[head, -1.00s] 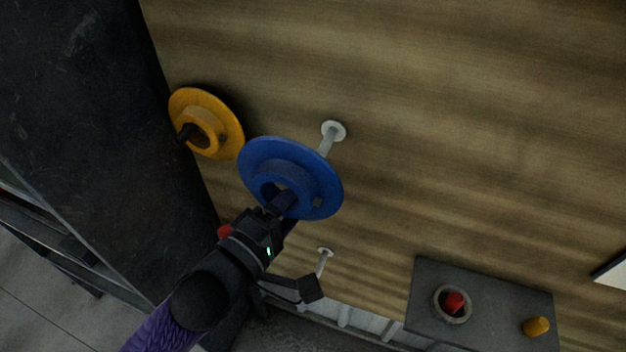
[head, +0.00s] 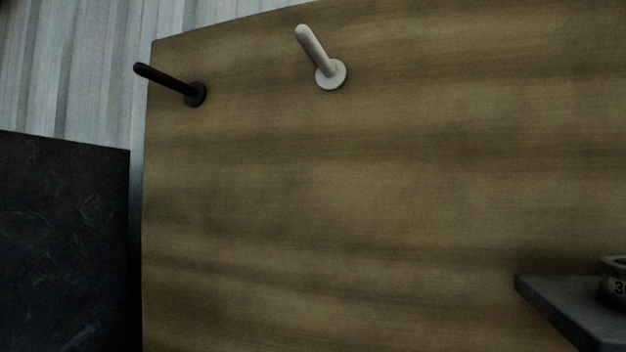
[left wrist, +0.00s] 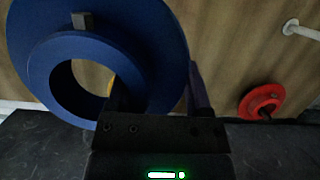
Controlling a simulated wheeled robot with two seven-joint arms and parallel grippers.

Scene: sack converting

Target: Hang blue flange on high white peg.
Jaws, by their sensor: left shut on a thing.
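The high white peg (head: 314,50) stands out from the wooden board near its top in the head view, and it is bare. The blue flange (left wrist: 163,45) fills the upper left of the left wrist view, its round bore facing the camera. My left gripper (left wrist: 160,97) is shut on the flange's ring, one finger inside the bore and the other outside. Neither the flange nor my left gripper shows in the head view. A white peg (left wrist: 302,31) shows at the upper right of the left wrist view; I cannot tell which one. My right gripper is not in view.
A bare black peg (head: 170,80) is left of the high white peg. A red flange (left wrist: 259,98) hangs on a dark peg in the left wrist view. Something yellow (left wrist: 92,76) shows through the blue flange's bore. A dark shelf (head: 562,303) juts out at lower right.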

